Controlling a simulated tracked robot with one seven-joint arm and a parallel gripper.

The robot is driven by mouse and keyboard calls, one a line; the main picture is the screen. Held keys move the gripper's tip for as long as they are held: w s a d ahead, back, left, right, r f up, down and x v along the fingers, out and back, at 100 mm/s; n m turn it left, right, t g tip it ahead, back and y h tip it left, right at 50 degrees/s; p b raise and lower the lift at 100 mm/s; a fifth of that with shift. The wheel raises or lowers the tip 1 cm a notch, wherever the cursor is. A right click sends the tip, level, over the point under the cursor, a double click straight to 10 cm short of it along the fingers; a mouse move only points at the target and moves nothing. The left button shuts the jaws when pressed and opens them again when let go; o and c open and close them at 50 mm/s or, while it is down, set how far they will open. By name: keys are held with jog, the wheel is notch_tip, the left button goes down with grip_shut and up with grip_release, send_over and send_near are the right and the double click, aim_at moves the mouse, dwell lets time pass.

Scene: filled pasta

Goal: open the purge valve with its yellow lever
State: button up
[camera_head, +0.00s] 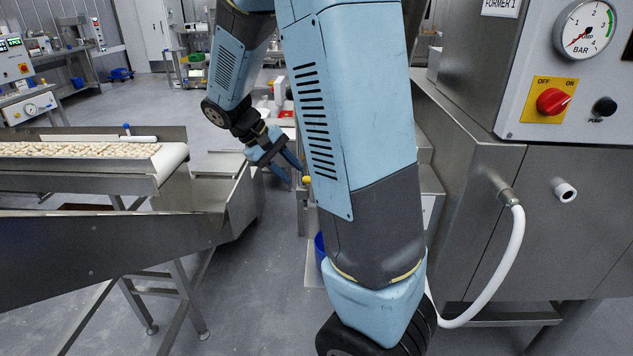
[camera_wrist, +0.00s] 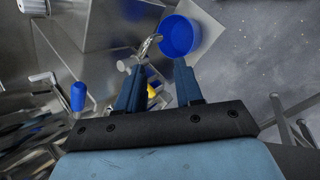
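The yellow lever (camera_head: 307,180) shows as a small yellow spot at my gripper's fingertips in the head view, beside my arm's large link. In the wrist view the yellow lever (camera_wrist: 152,90) lies between my two fingers, nearer the left one; I cannot tell whether they touch. My gripper (camera_head: 296,174) is open, with a clear gap between the fingers in the wrist view (camera_wrist: 159,66). A curved metal spout (camera_wrist: 149,47) shows just beyond the fingertips. The valve body is mostly hidden by my fingers and arm.
A blue bucket (camera_wrist: 180,36) stands beyond the spout; its edge also shows in the head view (camera_head: 319,247). A blue-handled part (camera_wrist: 78,97) is left of my gripper. The steel machine (camera_head: 480,200) with a white hose (camera_head: 507,262) stands right, a conveyor (camera_head: 80,170) left.

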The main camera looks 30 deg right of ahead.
jog(key=w+f+n+g+h, duration=0.1)
jog(key=w+f+n+h, duration=0.1)
jog(key=w+f+h, duration=0.8)
jog(key=shift+y, duration=0.8)
jog(key=x, duration=0.4)
jog(key=r+x, duration=0.1)
jog(key=x, duration=0.8)
jog(key=shift+w+d+r, duration=0.2)
jog(key=shift+d, duration=0.05)
grip_shut()
